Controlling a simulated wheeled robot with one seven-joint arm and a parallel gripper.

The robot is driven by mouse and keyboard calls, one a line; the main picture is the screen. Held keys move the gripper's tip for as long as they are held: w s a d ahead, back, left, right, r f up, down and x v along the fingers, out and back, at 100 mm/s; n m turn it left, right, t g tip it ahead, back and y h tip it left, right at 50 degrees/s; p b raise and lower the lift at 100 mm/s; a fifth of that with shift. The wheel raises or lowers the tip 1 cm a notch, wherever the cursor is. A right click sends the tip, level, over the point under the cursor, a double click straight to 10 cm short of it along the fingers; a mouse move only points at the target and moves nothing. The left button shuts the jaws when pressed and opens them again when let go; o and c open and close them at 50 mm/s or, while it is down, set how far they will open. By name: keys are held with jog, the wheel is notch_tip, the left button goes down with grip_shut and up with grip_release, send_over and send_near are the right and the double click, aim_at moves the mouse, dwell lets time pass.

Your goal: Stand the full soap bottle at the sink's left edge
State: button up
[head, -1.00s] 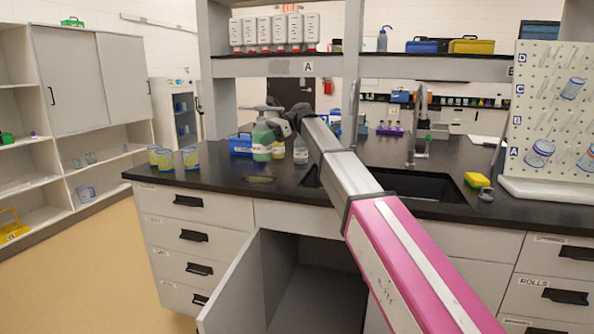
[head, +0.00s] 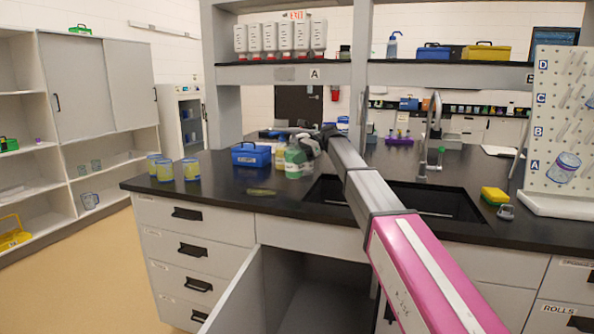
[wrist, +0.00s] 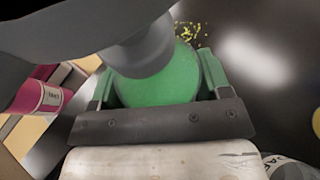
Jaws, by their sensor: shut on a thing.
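The soap bottle (head: 294,162) is green with a grey pump head and looks upright. My gripper (head: 300,150) is shut on it, reaching in from the right. In the wrist view the green bottle (wrist: 160,90) sits between the fingers, its dark pump head close to the lens. The bottle is over the black counter (head: 225,185), just left of the sink (head: 435,198). I cannot tell whether its base touches the counter.
A blue toolbox (head: 251,154) and a yellowish bottle (head: 282,153) stand close to the left and behind. Several yellow-and-blue cups (head: 191,169) are at the counter's left end. A yellowish patch (head: 261,191) lies in front. A yellow sponge (head: 494,195) lies right of the sink.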

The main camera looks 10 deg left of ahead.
aim_at(297, 169)
jog(key=shift+w+d+f, duration=0.45)
jog(key=shift+w+f, duration=0.1)
jog(key=shift+w, duration=0.05)
jog(key=shift+f, duration=1.9)
jog(key=o, duration=1.3)
jog(key=shift+f, duration=0.15)
